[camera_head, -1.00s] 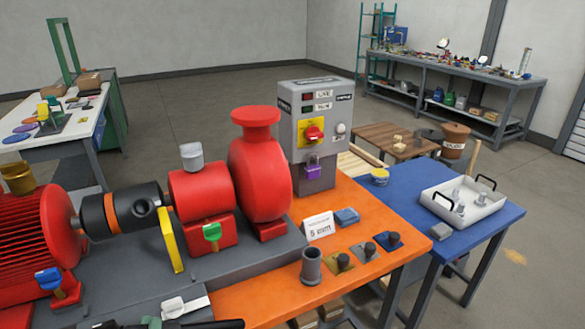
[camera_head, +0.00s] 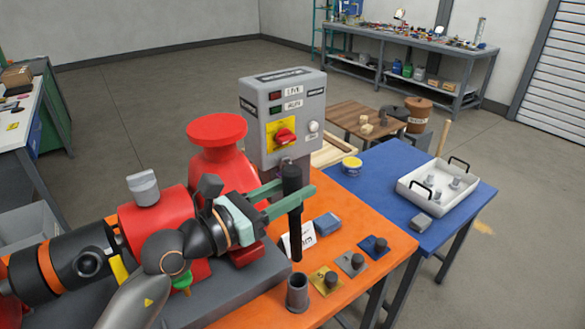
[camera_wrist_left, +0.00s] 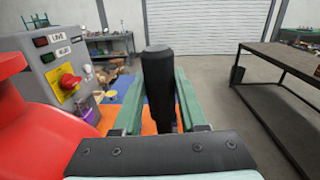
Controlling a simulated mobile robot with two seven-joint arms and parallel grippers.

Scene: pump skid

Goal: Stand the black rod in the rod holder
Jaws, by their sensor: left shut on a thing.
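The black rod (camera_head: 295,236) stands about upright in my left gripper (camera_head: 291,197), whose green fingers are shut around its upper part. In the left wrist view the rod (camera_wrist_left: 158,84) shows between the two fingers (camera_wrist_left: 160,108). The rod holder (camera_head: 297,294), a dark grey open cup, stands on the orange bench top near its front edge. In the head view the rod's lower end shows just above the holder's mouth, apart from it. I cannot tell how exactly they line up in depth. My right gripper is not in view.
The red pump (camera_head: 216,150) and grey control box (camera_head: 284,115) stand behind my left arm. A white sign (camera_head: 300,240), a blue block (camera_head: 327,222) and several knobbed plates (camera_head: 351,262) lie near the holder. The blue table (camera_head: 385,185) with a white tray (camera_head: 432,199) is at right.

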